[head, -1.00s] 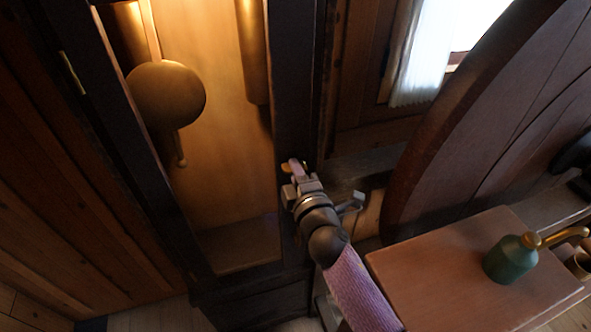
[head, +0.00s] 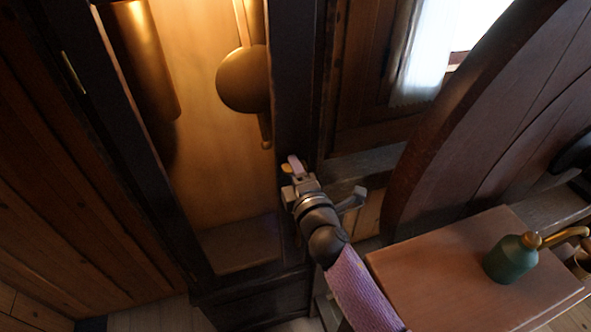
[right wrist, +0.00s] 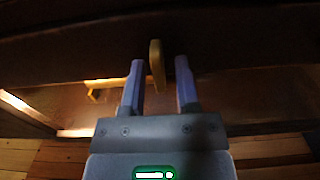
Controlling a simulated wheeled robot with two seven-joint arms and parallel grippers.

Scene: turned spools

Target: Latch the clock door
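The clock door is a tall dark wooden frame (head: 295,85) around a glazed opening, in the head view's left half. Whether it sits fully flush cannot be told. A small brass latch (head: 286,168) is on its right stile. In the right wrist view the latch (right wrist: 156,66) is an upright brass tab between my finger tips, with a gap on each side. My right gripper (head: 294,171) is open around the tab, at the stile. My left gripper is not in view. A brass pendulum bob (head: 243,80) and a brass weight (head: 146,65) show inside the clock.
A wooden-topped surface (head: 440,265) at lower right carries a green oil can (head: 510,260) with a brass spout. A large round-edged dark wooden panel (head: 470,140) stands behind it. A bent brass piece (right wrist: 100,86) shows left of the fingers in the wrist view.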

